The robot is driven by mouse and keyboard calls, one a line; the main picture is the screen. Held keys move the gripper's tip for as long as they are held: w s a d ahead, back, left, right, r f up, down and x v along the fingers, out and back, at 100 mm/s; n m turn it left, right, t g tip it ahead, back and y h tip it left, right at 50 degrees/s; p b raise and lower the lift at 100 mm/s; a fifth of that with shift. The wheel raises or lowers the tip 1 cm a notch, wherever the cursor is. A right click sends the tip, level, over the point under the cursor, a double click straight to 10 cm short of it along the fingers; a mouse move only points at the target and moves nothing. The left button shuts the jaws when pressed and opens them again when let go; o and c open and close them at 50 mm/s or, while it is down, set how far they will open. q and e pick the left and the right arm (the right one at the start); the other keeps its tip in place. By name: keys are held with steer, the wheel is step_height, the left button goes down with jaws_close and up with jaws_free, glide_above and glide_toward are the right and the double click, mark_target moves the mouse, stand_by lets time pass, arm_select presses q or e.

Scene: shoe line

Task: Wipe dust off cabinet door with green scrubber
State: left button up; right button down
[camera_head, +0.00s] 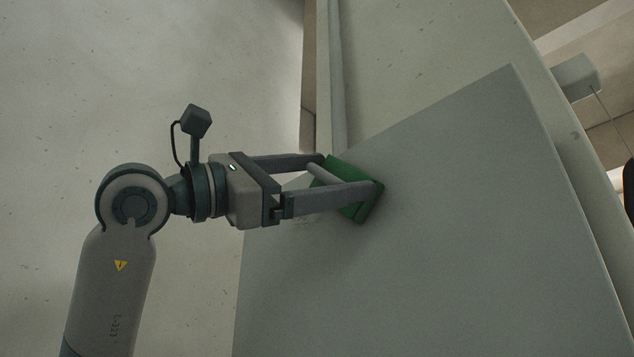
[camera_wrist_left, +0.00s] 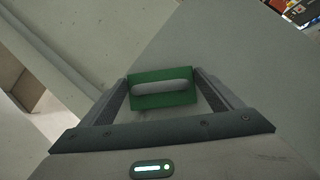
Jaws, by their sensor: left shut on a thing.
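My left gripper (camera_head: 346,174) reaches in from the left and is shut on the green scrubber (camera_head: 366,208). In the left wrist view the scrubber (camera_wrist_left: 163,97) is a green block with a pale handle (camera_wrist_left: 162,87), between the two fingers. The scrubber is at the grey cabinet door (camera_head: 460,210), near its upper left edge; it looks to be against the surface, but exact contact is hard to tell. A faint dusty patch (camera_head: 306,222) shows on the door just below the gripper. My right gripper is not in view.
A pale vertical post (camera_head: 337,80) stands behind the door's upper left edge. A grey box (camera_head: 577,77) with a thin cord is at the upper right. Colourful items (camera_wrist_left: 300,12) show in the wrist view's top right corner. The door's lower right area is clear.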

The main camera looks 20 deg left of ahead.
arm_select(q)
steer(key=shift+s+d, duration=0.35)
steer(key=shift+d, duration=0.55)
steer(key=shift+b, duration=0.3)
steer(key=shift+w+a, duration=0.1)
steer(key=shift+a, duration=0.05)
steer(key=shift+w+a, duration=0.3)
steer(key=shift+a, duration=0.45)
steer(key=shift+w+a, duration=0.35)
steer(key=shift+a, duration=0.5)
steer(key=shift+a, duration=0.1)
